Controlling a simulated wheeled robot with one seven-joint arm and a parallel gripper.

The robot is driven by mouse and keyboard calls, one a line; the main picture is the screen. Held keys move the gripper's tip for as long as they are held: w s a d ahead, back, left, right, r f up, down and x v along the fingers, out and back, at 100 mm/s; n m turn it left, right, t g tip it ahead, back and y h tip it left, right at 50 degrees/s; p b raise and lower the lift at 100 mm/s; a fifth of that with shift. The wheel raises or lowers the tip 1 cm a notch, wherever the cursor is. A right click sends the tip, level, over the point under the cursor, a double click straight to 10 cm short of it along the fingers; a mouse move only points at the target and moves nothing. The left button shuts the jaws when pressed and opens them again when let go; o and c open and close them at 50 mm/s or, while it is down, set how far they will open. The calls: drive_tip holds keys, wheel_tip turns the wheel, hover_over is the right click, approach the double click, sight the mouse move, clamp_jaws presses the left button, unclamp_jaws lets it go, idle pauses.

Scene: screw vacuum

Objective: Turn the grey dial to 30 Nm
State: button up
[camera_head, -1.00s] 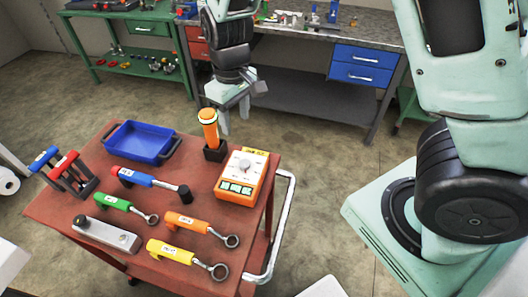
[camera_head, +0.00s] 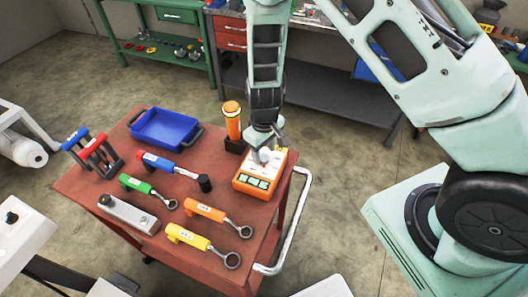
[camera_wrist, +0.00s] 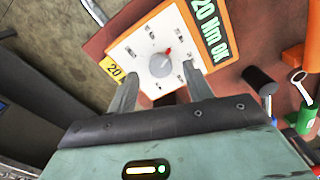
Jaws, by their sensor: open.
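The orange box (camera_head: 243,184) stands at the right end of the red cart top, with green displays on its near side. In the wrist view its white face carries the round grey dial (camera_wrist: 160,65), with a red pointer mark, ringed by small printed labels. A green display (camera_wrist: 210,30) there reads "20 Nm OK", and a yellow tag (camera_wrist: 112,68) reads "20". My gripper (camera_wrist: 159,74) is open, its fingers on either side of the dial, apparently apart from it.
An orange-topped tool (camera_head: 232,122) stands upright in a dark holder close behind the box. A blue tray (camera_head: 163,146), a blue-handled tool (camera_head: 156,161) and several wrenches lie to the left. A white rail (camera_head: 298,222) runs along the cart's right side.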

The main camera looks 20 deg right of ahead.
drive_tip(key=shift+f, duration=1.05)
drive_tip(key=c, duration=1)
drive_tip(key=shift+m, duration=0.3)
drive_tip(key=m, duration=0.9)
drive_tip(key=shift+r, duration=0.1)
